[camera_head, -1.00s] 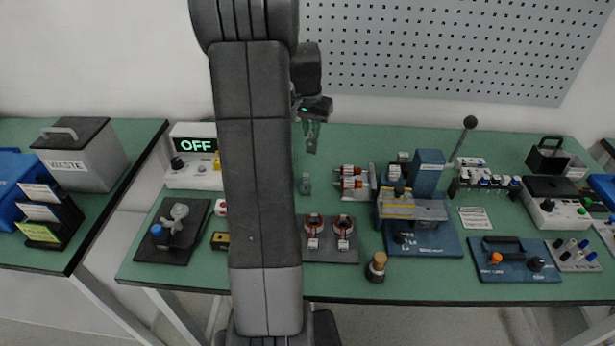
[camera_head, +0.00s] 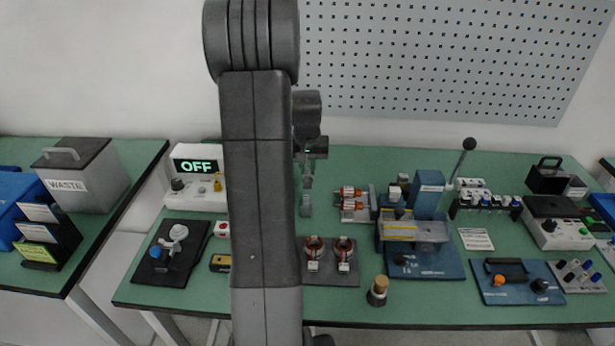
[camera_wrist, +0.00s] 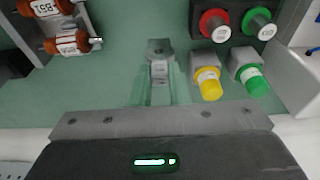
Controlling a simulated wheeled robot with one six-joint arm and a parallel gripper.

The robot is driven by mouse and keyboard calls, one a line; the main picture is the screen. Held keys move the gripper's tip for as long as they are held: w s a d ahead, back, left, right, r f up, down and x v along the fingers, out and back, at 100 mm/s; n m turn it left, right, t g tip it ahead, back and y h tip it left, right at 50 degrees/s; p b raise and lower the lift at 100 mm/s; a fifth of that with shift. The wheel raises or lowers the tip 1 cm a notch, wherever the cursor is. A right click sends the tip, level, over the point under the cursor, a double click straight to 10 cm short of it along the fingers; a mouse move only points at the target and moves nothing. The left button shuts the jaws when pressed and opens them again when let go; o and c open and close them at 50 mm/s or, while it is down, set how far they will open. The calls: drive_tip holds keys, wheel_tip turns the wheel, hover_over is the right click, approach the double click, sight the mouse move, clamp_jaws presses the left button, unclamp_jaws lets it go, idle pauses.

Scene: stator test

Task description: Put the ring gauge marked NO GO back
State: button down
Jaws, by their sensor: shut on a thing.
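My gripper (camera_wrist: 160,78) is shut on a small grey piece (camera_wrist: 159,49) with a light tab between the fingertips. This piece looks like the ring gauge, with a rounded end beyond the fingertips. I cannot read its marking, so NO GO is not confirmed. In the head view, my gripper (camera_head: 307,183) is low over the bench, and the grey piece (camera_head: 305,205) shows just in front of it. I cannot tell whether the piece still touches the bench. My arm hides the bench to the left of it.
A panel reading OFF (camera_head: 196,165) stands to the left. In the wrist view, a red-ringed (camera_wrist: 215,25), a yellow (camera_wrist: 208,83) and green labelled parts (camera_wrist: 255,80) stand near the fingers.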

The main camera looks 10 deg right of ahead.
sight(308, 171)
drive_tip(key=shift+s+x, duration=0.15)
drive_tip(key=shift+x, duration=0.7)
drive_tip(key=shift+s+x, duration=0.2)
drive_tip(key=shift+x, duration=0.6)
drive_tip(key=shift+a+f, duration=0.1)
drive_tip(key=shift+f, duration=0.2)
drive_tip(key=c, duration=1.4)
unclamp_jaws()
drive_tip(key=shift+o, duration=0.2)
drive_tip(key=shift+r, duration=0.1)
drive_tip(key=shift+r, duration=0.55)
drive_tip(key=v, duration=1.1)
drive_tip(key=shift+r, duration=0.1)
